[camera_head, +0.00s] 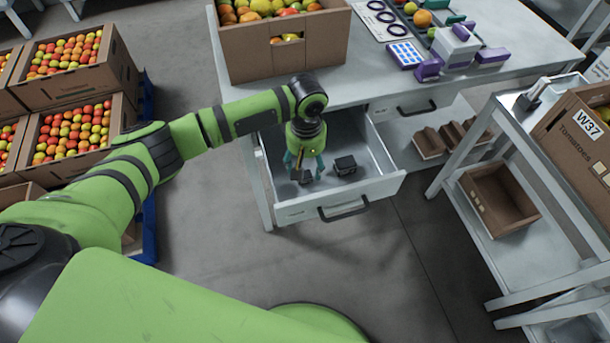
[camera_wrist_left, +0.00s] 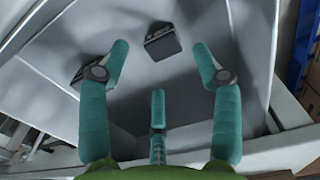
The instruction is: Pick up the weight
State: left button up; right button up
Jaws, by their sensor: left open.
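Two small dark grey blocks, which look like weights, sit in an open white drawer (camera_head: 375,187). One weight (camera_head: 345,165) lies to the right of my left gripper (camera_head: 303,168). The other weight (camera_head: 304,177) is at the fingers and partly hidden by them. In the left wrist view one weight (camera_wrist_left: 163,43) shows beyond and between the spread teal fingertips. The other weight (camera_wrist_left: 86,73) is partly behind the left finger. My left gripper is open, points down into the drawer, and holds nothing. My right gripper is in neither view.
A tomato box (camera_head: 262,62) stands on the table above. A shelf cart (camera_head: 490,250) with an empty carton (camera_head: 500,200) is at right. Tomato crates (camera_head: 70,170) are at left. Floor in front is clear.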

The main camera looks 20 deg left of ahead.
pick_arm(q)
jog(key=f, duration=0.4)
jog(key=shift+s+a, duration=0.2)
jog(key=shift+s, duration=0.05)
jog(key=shift+f, duration=0.2)
grip_shut()
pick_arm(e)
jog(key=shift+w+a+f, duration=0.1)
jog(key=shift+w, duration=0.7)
pick_arm(q)
jog(key=shift+r, duration=0.1)
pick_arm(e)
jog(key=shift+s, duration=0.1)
